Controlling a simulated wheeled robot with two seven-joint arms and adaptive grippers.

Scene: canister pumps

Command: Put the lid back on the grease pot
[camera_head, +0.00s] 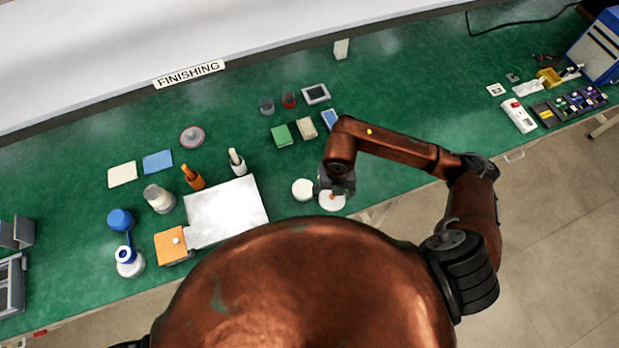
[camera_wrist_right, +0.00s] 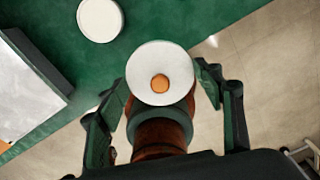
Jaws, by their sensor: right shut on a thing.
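The lid (camera_head: 332,201) is a white disc with an orange knob. It is in my right gripper (camera_head: 336,186) near the table's front edge. In the right wrist view the lid (camera_wrist_right: 147,74) lies between the two fingers of the right gripper (camera_wrist_right: 162,92), which are shut on it. The other white round thing (camera_head: 302,189), which I take for the grease pot, stands on the green table just left of the lid. It shows at the top left of the wrist view (camera_wrist_right: 100,18), apart from the lid. My left gripper is not in view.
A pale flat board (camera_head: 226,212) lies left of the pot. Bottles, including an orange one (camera_head: 193,177), stand behind it. Green (camera_head: 282,136) and beige (camera_head: 307,128) blocks lie behind the pot. The green table (camera_head: 420,95) has free room at the back right.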

